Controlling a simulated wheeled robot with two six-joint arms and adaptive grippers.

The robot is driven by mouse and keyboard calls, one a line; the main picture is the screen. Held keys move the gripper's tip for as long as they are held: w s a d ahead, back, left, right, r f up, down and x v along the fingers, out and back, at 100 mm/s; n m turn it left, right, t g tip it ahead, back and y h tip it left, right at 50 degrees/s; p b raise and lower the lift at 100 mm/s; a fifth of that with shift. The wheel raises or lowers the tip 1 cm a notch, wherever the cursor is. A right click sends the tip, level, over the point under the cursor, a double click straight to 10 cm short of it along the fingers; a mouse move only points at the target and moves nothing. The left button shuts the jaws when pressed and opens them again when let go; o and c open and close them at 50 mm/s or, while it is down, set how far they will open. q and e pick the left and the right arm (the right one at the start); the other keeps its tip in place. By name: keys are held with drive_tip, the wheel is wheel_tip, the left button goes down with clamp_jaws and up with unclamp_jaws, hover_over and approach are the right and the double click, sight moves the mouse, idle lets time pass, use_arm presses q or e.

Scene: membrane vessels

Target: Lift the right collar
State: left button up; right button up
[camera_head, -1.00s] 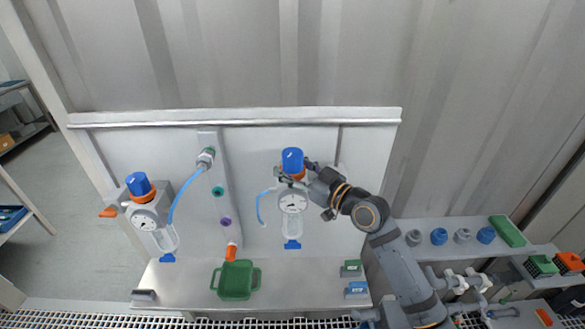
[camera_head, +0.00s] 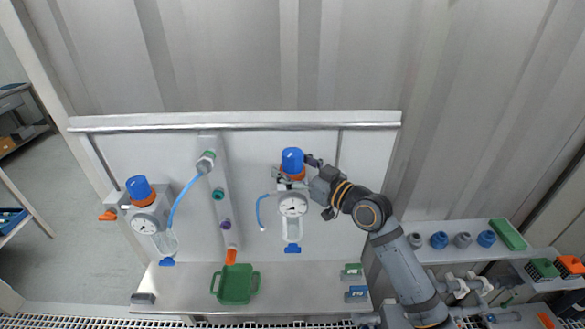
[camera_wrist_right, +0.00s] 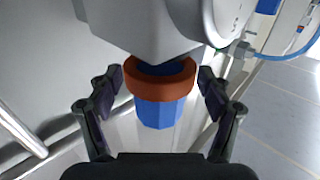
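The right vessel (camera_head: 293,206) hangs on the white back panel, with a round gauge, a clear bowl and a blue cap (camera_head: 292,158) on top. Its orange collar (camera_head: 299,173) sits below the cap; in the right wrist view the orange-red collar (camera_wrist_right: 160,80) rings the blue cap. My right gripper (camera_head: 308,172) reaches in from the right at collar height. In the wrist view its two dark fingers (camera_wrist_right: 160,76) stand on either side of the collar, with a narrow gap at each side. My left gripper is not in view.
A second vessel (camera_head: 146,220) with a blue cap hangs tilted at the left, joined by a blue hose to the middle column (camera_head: 219,190). A green tray (camera_head: 235,285) stands on the ledge below. Small blue and grey parts stand on the right shelf (camera_head: 455,252).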

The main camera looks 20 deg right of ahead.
drive_tip(key=shift+f, duration=0.1)
drive_tip(key=shift+r, duration=0.2)
wheel_tip(320, 180, up, 10)
drive_tip(key=shift+f, duration=0.15)
drive_tip(key=shift+f, duration=0.1)
idle(0.4)
